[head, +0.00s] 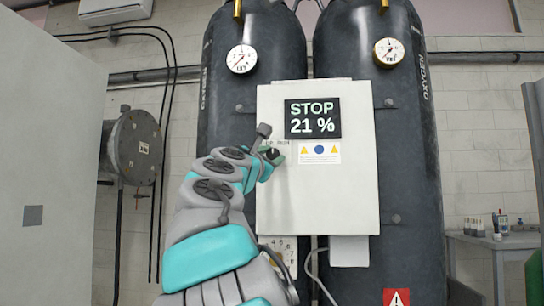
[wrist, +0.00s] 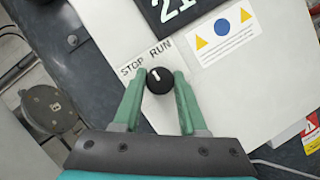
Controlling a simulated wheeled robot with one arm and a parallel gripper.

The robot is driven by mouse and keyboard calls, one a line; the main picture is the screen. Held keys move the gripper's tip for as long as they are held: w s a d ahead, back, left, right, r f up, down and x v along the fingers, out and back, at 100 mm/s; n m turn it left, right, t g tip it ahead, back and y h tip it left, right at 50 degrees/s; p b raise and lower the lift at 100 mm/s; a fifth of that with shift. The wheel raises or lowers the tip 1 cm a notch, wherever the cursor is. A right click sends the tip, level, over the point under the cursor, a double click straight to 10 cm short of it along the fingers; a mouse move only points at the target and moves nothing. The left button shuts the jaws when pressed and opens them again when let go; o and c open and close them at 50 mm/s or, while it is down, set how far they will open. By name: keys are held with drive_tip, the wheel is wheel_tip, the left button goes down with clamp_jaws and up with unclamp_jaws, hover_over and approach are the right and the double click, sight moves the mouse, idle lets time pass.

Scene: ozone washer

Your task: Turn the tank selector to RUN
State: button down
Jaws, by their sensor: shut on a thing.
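The tank selector is a round black knob (wrist: 160,81) with a white pointer line, on a white control box (head: 320,210). Labels STOP and RUN sit above it in the wrist view, and the pointer line points up between them. The display (head: 312,118) on the box reads STOP 21 %. My gripper (wrist: 159,76) has its two green fingers on either side of the knob and is shut on it. In the head view my gripper (head: 272,157) is at the upper left of the box, partly covering the knob and labels.
Two dark oxygen tanks (head: 220,110) with gauges stand behind the box. A sticker (head: 320,152) is right of the knob. A grey cabinet (head: 45,170) is at the left and a side table (head: 490,240) at the right. Cables hang below the box.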

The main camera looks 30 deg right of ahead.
drive_tip(key=m+g, duration=0.1)
drive_tip(key=m, duration=0.2)
drive_tip(key=shift+w+r+m+g, duration=0.1)
drive_tip(key=shift+m+g, duration=0.2)
drive_tip(key=shift+m, duration=0.5)
drive_tip(key=shift+m+g, duration=0.8)
drive_tip(key=shift+m, duration=0.7)
drive_tip(key=shift+c, duration=2.2)
unclamp_jaws()
